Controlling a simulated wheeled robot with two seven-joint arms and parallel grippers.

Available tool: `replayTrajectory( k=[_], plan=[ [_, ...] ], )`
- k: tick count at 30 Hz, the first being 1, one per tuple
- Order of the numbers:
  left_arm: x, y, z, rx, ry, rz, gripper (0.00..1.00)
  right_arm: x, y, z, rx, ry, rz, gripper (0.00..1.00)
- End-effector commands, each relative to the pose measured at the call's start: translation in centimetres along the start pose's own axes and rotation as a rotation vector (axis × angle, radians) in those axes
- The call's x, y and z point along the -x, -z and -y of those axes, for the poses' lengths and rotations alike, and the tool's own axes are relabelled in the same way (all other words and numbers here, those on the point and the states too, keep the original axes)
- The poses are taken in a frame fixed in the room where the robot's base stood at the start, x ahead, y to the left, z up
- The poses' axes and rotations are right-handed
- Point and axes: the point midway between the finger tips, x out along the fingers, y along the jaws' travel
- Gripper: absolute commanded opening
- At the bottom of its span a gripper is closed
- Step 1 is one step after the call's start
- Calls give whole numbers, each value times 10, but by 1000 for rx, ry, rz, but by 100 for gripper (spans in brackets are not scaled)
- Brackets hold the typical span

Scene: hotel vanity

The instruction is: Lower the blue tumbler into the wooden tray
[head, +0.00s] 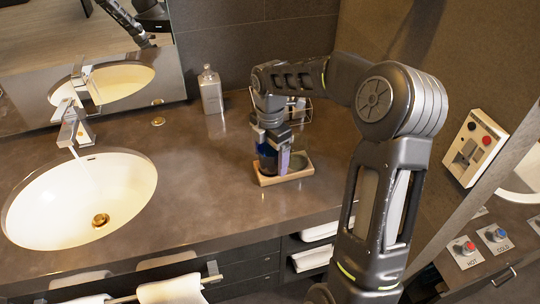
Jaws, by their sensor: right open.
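The blue tumbler (266,161) stands upright in the left part of the small wooden tray (287,178) on the counter. Its upper part is partly hidden by my right gripper (276,150). My right gripper points down at the tumbler from above, with its jaws open around or beside it; I cannot tell whether a finger touches it. The right part of the tray shows a dark greenish area. My left gripper is not in view.
A grey bottle (211,91) and a wire rack (297,110) stand behind the tray near the wall. A white sink (80,198) with a faucet (75,130) is at the left. The counter between sink and tray is clear. A mirror (90,60) stands at the back left.

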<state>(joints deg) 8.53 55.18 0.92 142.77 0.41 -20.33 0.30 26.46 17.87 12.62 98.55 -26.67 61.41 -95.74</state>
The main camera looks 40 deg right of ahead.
Motion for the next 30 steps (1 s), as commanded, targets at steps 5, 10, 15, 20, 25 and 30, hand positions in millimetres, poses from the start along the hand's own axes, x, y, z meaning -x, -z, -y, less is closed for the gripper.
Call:
replayTrajectory(
  k=[5, 10, 15, 20, 25, 30],
  plan=[
    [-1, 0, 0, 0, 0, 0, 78, 4, 0, 0, 0, 0, 0, 84],
    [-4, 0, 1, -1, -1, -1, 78, 22, 0, -1, -1, -4, 2, 84],
    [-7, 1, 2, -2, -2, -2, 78, 52, 0, -1, 0, -4, 1, 84],
    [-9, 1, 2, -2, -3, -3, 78, 72, 0, -1, 0, -2, 1, 84],
    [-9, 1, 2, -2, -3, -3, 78, 78, 0, 0, 0, 1, 0, 84],
    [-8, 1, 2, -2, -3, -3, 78, 78, 0, 0, 0, 0, 0, 84]
  ],
)
